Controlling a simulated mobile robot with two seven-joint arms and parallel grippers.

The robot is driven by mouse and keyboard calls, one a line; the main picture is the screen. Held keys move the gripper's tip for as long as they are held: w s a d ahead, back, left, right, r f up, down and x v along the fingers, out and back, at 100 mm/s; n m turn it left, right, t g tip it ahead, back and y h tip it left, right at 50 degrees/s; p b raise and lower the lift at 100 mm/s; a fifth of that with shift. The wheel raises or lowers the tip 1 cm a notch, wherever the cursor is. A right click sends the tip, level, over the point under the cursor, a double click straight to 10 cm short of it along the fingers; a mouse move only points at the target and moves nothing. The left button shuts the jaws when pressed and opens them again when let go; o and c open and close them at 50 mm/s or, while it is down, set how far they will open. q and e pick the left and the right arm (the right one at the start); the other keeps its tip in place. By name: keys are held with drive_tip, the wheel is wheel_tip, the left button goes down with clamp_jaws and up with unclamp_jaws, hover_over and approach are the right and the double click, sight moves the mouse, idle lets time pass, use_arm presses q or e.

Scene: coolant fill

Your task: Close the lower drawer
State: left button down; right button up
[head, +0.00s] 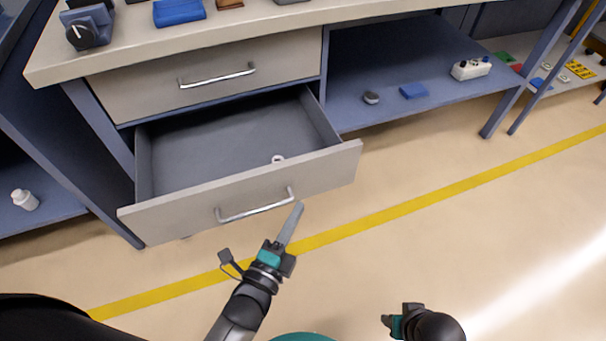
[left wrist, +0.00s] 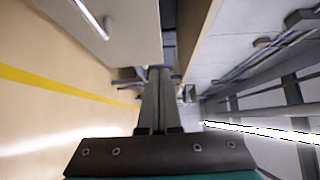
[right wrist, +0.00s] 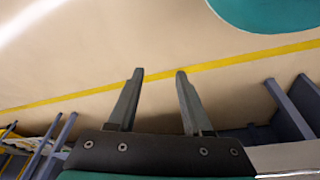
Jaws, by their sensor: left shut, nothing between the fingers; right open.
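The lower drawer (head: 330,172) is pulled out from the workbench in the head view, with a bar handle (head: 254,207) on its front. A small white ring-like item (head: 278,159) lies inside it. My left gripper (head: 298,208) is shut and empty, its tips close to the right end of the handle; I cannot tell if they touch the drawer. In the left wrist view the shut fingers (left wrist: 158,72) point past the edge of a pale panel (left wrist: 125,30) with a metal handle. My right gripper (right wrist: 160,74) is open and empty over the floor, away from the drawer.
The upper drawer (head: 200,85) is shut above the lower one. A white bottle (head: 25,199) stands at left. The floor in front is clear, with a yellow line (head: 400,210).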

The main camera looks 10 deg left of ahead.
use_arm(q)
drive_tip(key=b, duration=0.2)
approach(310, 161)
drive_tip(key=w+d, duration=0.2)
drive_tip(key=d, duration=0.1)
drive_tip(key=shift+w+a+f+b, duration=0.1)
drive_tip(key=shift+w+a+b, duration=0.35)
drive_tip(key=shift+w, duration=0.5)
drive_tip(key=shift+w+a+b, duration=0.35)
drive_tip(key=shift+w+a, duration=0.1)
drive_tip(key=shift+w, duration=0.45)
use_arm(e)
wheel_tip(310, 161, up, 8)
drive_tip(key=w+t, duration=0.1)
drive_tip(key=shift+w, duration=0.2)
